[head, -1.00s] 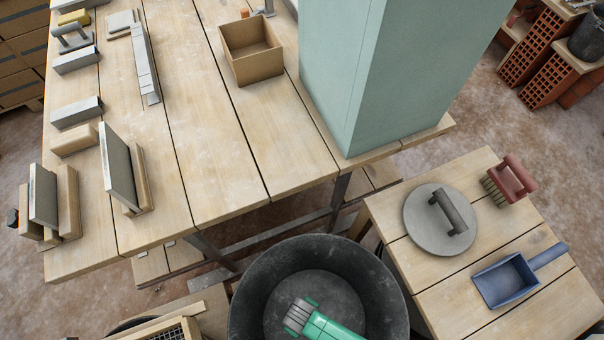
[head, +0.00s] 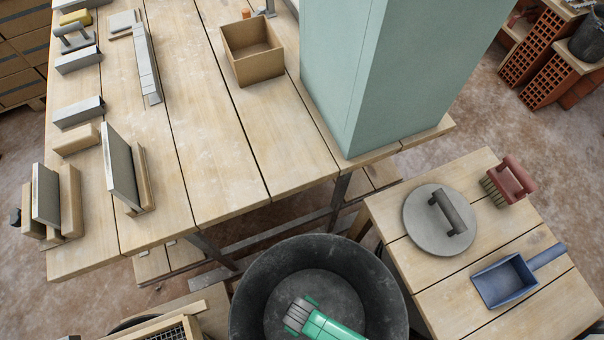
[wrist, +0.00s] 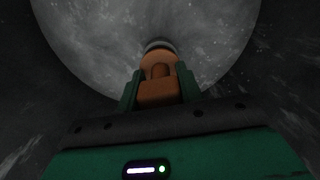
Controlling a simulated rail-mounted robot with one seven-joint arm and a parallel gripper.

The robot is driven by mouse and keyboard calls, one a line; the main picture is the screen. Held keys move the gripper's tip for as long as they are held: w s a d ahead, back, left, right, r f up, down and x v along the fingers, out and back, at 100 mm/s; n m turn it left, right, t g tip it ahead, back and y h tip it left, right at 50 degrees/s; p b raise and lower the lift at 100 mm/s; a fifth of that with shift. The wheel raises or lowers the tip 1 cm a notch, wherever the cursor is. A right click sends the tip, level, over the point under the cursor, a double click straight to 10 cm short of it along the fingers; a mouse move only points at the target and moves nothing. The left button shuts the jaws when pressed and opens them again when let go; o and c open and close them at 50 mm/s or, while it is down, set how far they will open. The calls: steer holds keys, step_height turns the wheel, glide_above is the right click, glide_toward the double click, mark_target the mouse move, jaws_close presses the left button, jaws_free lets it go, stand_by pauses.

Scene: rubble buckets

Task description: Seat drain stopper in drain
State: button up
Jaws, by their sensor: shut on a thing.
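The orange drain stopper (wrist: 158,92) is between the green fingers of my gripper (wrist: 158,78) in the wrist view. My gripper is shut on it. The far end of the stopper points at a dark and pale ring, the drain (wrist: 158,43), in the bucket floor. The stopper's end overlaps the ring in this view, so I cannot tell whether it touches or enters it. In the head view my green arm end reaches down into the black bucket (head: 248,285), and the fingertips, stopper and drain are hidden there.
The bucket wall surrounds my gripper. A wooden table (head: 230,150) with trowels, blocks and an open box (head: 252,50) stands behind. A pale green column (head: 370,70) rises at its right. A side table (head: 420,290) holds a round float (head: 440,220), brush and blue scoop (head: 505,280).

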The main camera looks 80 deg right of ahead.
steer(key=shift+f, duration=0.2)
steer(key=shift+f+b, duration=0.75)
steer(key=o, duration=1.1)
steer(key=shift+r, duration=0.1)
step_height(320, 180, up, 8)
steer(key=p, duration=0.4)
